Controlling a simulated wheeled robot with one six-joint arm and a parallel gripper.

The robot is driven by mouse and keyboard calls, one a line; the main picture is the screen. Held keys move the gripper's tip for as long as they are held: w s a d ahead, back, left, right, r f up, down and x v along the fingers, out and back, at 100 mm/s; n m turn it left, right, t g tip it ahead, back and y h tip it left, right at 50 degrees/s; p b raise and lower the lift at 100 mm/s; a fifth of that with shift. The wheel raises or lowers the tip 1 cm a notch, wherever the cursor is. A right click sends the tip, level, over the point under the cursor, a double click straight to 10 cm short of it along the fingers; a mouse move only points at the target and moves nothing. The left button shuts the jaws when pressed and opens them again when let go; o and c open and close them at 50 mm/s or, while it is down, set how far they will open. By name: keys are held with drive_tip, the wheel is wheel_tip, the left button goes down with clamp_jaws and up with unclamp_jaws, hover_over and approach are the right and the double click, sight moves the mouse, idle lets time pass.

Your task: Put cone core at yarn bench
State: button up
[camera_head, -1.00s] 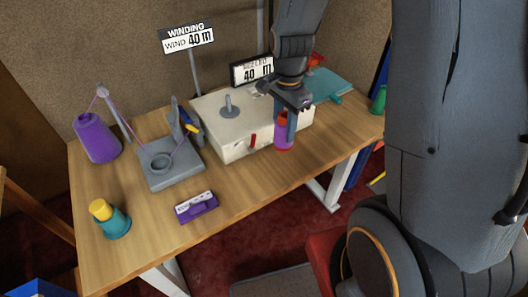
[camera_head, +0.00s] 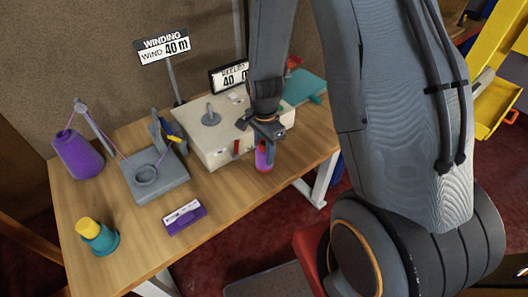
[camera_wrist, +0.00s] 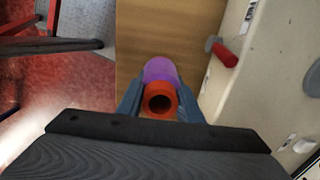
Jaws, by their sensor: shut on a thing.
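The cone core (camera_head: 264,158) is purple with an orange-red end that has a dark hole. In the wrist view the cone core (camera_wrist: 160,76) sits between the two blue fingers. My gripper (camera_head: 265,150) is shut on it, beside the front of the cream winder box. The yarn bench (camera_head: 190,222) is a wooden table. The core shows over or just at its front edge; I cannot tell whether it touches the wood.
The cream winder box (camera_head: 218,152) has a red handle (camera_head: 237,148). A grey winding stand (camera_head: 155,182), purple yarn cone (camera_head: 78,155), teal-and-yellow cone (camera_head: 97,236) and purple label block (camera_head: 184,217) stand on the bench. The front middle is clear.

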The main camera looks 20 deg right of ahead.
drive_tip(key=shift+f, duration=0.3)
drive_tip(key=o, duration=1)
drive_tip(key=shift+o, duration=0.2)
wheel_tip(320, 180, up, 12)
drive_tip(key=b, duration=0.3)
drive_tip(key=s+r+n+t, duration=0.1)
drive_tip(key=s+r+n, duration=0.2)
drive_tip(key=s+n, duration=0.6)
drive_tip(key=shift+s+a+r+n, duration=0.35)
drive_tip(key=shift+a+r+n, duration=0.05)
drive_tip(key=shift+n, duration=2.3)
